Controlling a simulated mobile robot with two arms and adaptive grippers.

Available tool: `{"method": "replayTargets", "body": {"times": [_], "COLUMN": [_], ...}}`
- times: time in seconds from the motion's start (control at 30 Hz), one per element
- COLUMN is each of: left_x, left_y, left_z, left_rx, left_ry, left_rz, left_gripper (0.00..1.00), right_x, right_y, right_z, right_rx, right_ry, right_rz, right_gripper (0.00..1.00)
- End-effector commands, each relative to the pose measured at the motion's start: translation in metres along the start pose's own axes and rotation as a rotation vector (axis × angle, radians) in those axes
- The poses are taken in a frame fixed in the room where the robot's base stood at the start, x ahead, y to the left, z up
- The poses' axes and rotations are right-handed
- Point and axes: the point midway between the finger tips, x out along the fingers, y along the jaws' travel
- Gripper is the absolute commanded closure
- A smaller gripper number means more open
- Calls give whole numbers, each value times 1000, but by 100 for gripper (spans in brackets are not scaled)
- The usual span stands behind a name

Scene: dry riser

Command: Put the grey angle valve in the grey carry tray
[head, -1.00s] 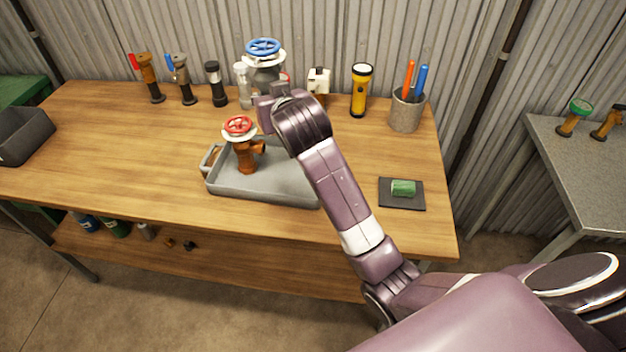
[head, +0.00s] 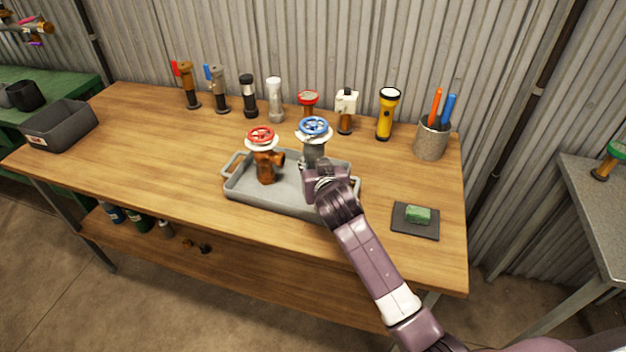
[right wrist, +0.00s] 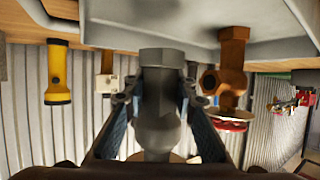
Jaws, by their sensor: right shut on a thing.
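The grey angle valve (head: 313,150) has a blue handwheel on a white disc. My right gripper (head: 325,178) is shut on its grey body, and it stays upright over the right part of the grey carry tray (head: 262,203). In the right wrist view the valve's body (right wrist: 158,105) sits between the two fingers. Its lower end shows close to the tray (right wrist: 150,28); I cannot tell if it touches. An orange-brown valve with a red handwheel (head: 264,160) stands in the tray's left part, beside the grey valve. My left gripper is not in view.
Along the back stand several fittings, a yellow torch (head: 387,113) and a pen cup (head: 431,140). A green block (head: 418,214) lies on a dark pad (head: 405,226) right of the tray. A dark bin (head: 60,128) is at the far left. The bench between bin and tray is clear.

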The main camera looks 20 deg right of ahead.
Motion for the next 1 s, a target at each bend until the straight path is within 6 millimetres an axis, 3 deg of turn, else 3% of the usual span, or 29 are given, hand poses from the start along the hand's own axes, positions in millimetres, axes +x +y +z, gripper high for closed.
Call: {"method": "replayTargets", "body": {"times": [0.17, 0.43, 0.9, 0.93, 1.0], "left_x": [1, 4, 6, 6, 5], "left_y": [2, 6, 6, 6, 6], "left_z": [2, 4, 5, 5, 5], "left_rx": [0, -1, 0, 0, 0], "left_ry": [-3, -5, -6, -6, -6], "left_rz": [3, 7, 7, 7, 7], "left_gripper": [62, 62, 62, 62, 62], "right_x": [5, 19, 23, 22, 22], "right_y": [0, 0, -1, 0, 0], "right_z": [10, 44, 52, 53, 53], "right_rx": [0, -1, 1, 0, 0], "right_ry": [7, 5, 7, 1, 1], "right_rz": [0, 0, -1, 0, 0], "right_gripper": [100, 100, 100, 72, 64]}}
